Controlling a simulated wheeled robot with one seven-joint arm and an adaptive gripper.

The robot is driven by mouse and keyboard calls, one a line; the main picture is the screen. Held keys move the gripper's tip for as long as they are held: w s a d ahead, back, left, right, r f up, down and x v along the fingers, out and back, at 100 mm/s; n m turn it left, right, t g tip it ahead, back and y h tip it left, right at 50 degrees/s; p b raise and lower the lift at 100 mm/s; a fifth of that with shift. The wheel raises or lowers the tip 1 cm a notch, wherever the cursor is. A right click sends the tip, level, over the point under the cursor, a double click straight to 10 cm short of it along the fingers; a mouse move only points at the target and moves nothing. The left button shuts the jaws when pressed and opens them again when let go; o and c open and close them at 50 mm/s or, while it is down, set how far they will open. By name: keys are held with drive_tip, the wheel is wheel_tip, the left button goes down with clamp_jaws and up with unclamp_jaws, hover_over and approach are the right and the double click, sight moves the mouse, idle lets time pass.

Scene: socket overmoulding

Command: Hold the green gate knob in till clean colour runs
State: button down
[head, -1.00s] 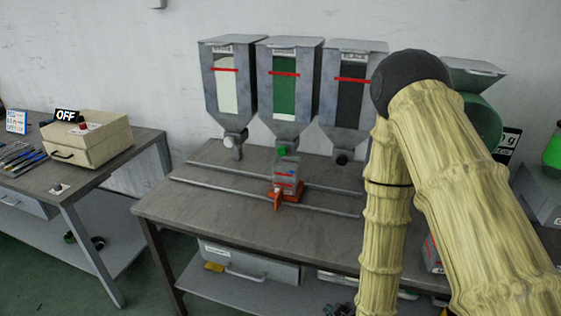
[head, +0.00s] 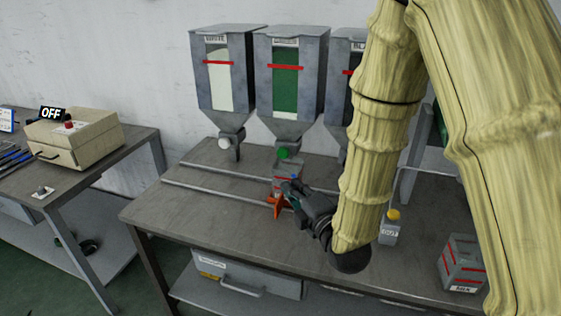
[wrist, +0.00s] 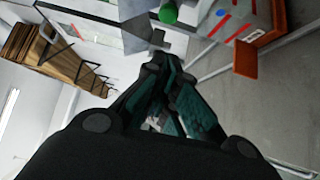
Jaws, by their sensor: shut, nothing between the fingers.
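The green gate knob (head: 284,153) sits at the bottom of the hopper with green granules (head: 285,92). In the wrist view the knob (wrist: 168,13) shows at the top, beyond my fingertips. My gripper (head: 293,187) is shut and empty, a little below and in front of the knob, and appears apart from it. In the wrist view its fingers (wrist: 160,66) come together at the tips. A clear cup with red lines (head: 285,178) stands under the green hopper on an orange carriage (head: 277,207). My gripper partly covers the cup, and its contents are unclear.
A hopper with white granules (head: 221,85) and a white knob (head: 224,144) stands to the left. My arm partly hides a dark hopper (head: 343,95). A yellow-capped bottle (head: 389,229) and a red-lined box (head: 462,264) stand at the right. The bench's left front is clear.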

drive_tip(key=p, duration=0.4)
approach(279, 153)
drive_tip(key=shift+w+a, duration=2.1)
drive_tip(key=shift+w, duration=0.2)
drive_tip(key=shift+f, duration=0.1)
drive_tip(key=shift+w+f, duration=0.1)
drive_tip(key=shift+w+d+b, duration=0.35)
drive_tip(key=shift+w+b, duration=0.3)
drive_tip(key=shift+w, duration=0.25)
drive_tip(key=shift+r, duration=0.25)
